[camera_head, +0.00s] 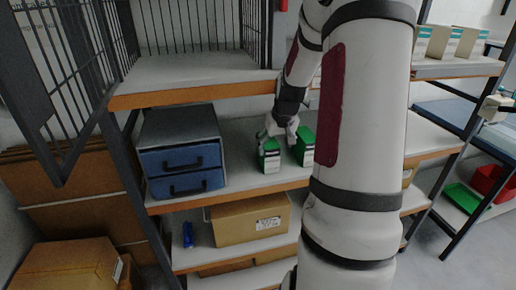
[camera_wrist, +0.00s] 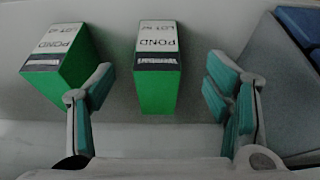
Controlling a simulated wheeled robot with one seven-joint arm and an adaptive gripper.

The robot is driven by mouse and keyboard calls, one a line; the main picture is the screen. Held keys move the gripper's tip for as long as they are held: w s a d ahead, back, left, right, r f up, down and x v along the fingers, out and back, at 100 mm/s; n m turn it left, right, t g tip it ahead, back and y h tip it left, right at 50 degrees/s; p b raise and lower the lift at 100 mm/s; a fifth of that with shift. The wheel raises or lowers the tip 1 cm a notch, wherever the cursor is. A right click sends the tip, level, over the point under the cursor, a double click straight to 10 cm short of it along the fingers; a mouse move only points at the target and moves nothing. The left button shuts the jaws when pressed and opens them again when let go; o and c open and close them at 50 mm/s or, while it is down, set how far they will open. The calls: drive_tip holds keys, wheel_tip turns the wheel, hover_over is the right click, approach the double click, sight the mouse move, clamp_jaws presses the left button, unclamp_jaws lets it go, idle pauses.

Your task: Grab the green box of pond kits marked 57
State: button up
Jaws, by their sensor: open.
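Two green boxes with white tops stand on the middle shelf. The left green box in the head view (camera_head: 270,160) is the one between my fingers in the wrist view (camera_wrist: 157,92). The other green box (camera_head: 305,150) stands to its right; in the wrist view it is at the left (camera_wrist: 66,80), just outside my left finger. Both tops read POND and LOT; the lot numbers are too small to read surely. My gripper (camera_head: 279,128) is open, its fingers apart on either side of the first box (camera_wrist: 158,98), with visible gaps and no contact seen.
A grey unit with blue drawers (camera_head: 184,172) stands left on the same shelf. Below are a brown carton (camera_head: 245,222) and a blue object (camera_head: 188,234). The upper shelf's orange edge (camera_head: 190,96) runs close above my gripper. Shelf room lies between drawers and boxes.

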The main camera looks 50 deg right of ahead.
sight(271, 162)
drive_tip(key=x, duration=0.5)
drive_tip(key=shift+w+f, duration=0.1)
drive_tip(key=shift+f, duration=0.15)
drive_tip(key=shift+x, duration=2.9)
drive_tip(key=shift+s+d, duration=0.15)
drive_tip(key=shift+s, duration=0.1)
drive_tip(key=c, duration=1.6)
drive_tip(key=shift+o, duration=0.2)
